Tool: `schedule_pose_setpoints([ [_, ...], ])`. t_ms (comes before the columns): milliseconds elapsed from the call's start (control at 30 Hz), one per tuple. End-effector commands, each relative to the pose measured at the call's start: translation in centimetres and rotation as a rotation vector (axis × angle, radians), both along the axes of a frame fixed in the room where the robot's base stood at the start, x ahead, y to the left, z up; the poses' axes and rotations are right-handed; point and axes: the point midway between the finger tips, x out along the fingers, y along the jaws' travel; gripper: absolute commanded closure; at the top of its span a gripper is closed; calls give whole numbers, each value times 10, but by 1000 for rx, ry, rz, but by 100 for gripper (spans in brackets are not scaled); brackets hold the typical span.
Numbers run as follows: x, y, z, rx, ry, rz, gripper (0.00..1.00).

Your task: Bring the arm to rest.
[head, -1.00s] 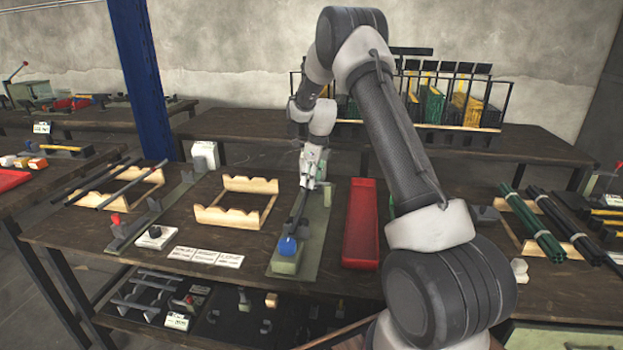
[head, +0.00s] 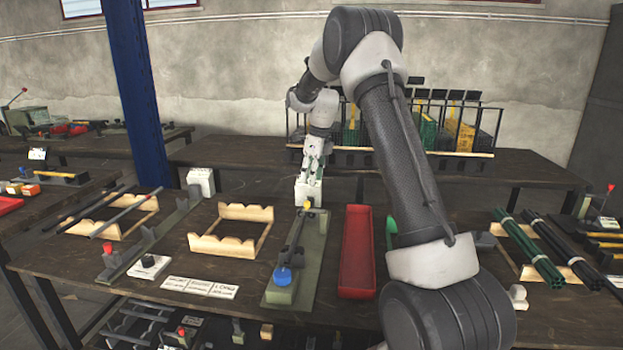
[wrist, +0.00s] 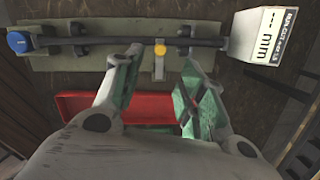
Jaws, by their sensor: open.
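My gripper (head: 314,168) is open and empty above the far part of the green press plate on the table. In the wrist view my gripper (wrist: 158,82) shows its two fingers spread apart, with nothing between them. A green press plate (head: 308,266) carries a dark rod (head: 297,235), a blue knob (head: 282,276) at its near end and a yellow knob (head: 307,205) farther back. The yellow knob (wrist: 160,50) lies just beyond the fingertips in the wrist view. A white labelled box (head: 308,190) stands at the plate's far end, under my gripper.
A red tray (head: 357,252) lies right of the plate. A wooden rack (head: 231,236) and white label cards (head: 200,287) lie left of it. Bundled green rods (head: 530,244) lie at the right. A rack of bins (head: 460,125) stands behind, and a blue post (head: 140,90) at left.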

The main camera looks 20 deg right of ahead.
Motion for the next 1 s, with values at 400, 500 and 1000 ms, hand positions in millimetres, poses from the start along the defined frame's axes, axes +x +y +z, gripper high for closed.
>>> schedule_pose_setpoints([
  [400, 0, 0, 0, -17, -14, 134, 60],
  [500, -4, -1, -4, -47, -27, 362, 60],
  [1000, -223, 20, 49, -155, -55, 1884, 60],
])
